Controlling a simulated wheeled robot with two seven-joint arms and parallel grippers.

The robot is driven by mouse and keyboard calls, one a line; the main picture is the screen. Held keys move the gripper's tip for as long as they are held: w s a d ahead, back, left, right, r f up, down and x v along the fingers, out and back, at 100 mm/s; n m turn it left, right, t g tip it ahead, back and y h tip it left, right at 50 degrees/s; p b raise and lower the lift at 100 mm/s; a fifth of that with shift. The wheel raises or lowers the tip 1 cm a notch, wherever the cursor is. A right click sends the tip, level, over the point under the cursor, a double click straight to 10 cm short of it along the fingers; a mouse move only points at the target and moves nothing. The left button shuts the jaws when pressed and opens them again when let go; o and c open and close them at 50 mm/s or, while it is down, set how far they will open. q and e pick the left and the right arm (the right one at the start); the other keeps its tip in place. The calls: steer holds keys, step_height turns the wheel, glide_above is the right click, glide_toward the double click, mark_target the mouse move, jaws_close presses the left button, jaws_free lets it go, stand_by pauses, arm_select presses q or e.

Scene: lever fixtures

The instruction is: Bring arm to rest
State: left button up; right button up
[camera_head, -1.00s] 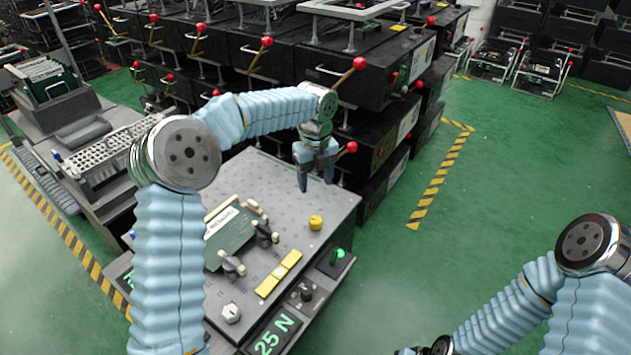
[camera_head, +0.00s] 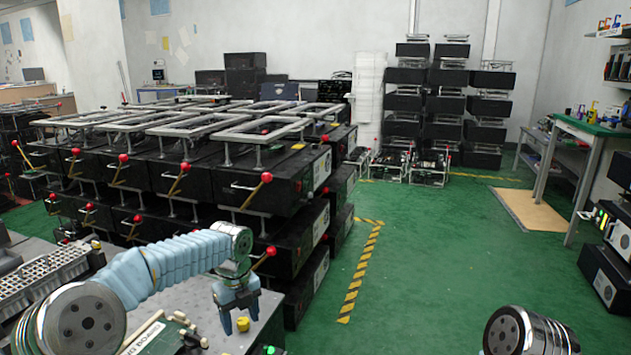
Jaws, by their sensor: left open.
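My left arm comes in from the lower left in a pale blue ribbed sleeve and reaches over the grey workbench (camera_head: 195,297). My left gripper (camera_head: 237,318) is at its end, pointing down with its two blue fingers apart and nothing seen between them. It hangs above the bench top near a yellow knob (camera_head: 243,324). My right arm shows only as a round joint at the bottom right; its gripper is out of the picture.
Stacked black lever fixtures (camera_head: 228,185) with red-knobbed levers stand close behind the bench. A perforated tray (camera_head: 40,275) is at the left. Green floor lies open to the right, past a yellow-black stripe (camera_head: 362,270). A green-topped table (camera_head: 590,128) stands at the far right.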

arm_select(q)
steer(key=s+d+f+n+h, duration=0.1)
steer(key=s+d+f+n, duration=0.25)
steer(key=f, duration=0.35)
steer(key=s+d+f+n+h, duration=0.2)
steer(key=s+f+n, duration=0.25)
steer(key=f, duration=0.25)
steer(key=s+d+f+n+h, duration=0.1)
steer(key=s+d+f+n, duration=0.25)
steer(key=f, duration=0.35)
steer(key=s+a+f+n, duration=0.1)
steer(key=s+f+n, duration=0.3)
steer(key=s+n, duration=0.5)
steer(key=s+a+f+n, duration=0.1)
steer(key=s+f+n, duration=0.4)
steer(key=s+n, duration=0.4)
steer(key=shift+a+f+t, duration=0.15)
steer(key=shift+f+t, duration=0.15)
steer(key=shift+s, duration=0.1)
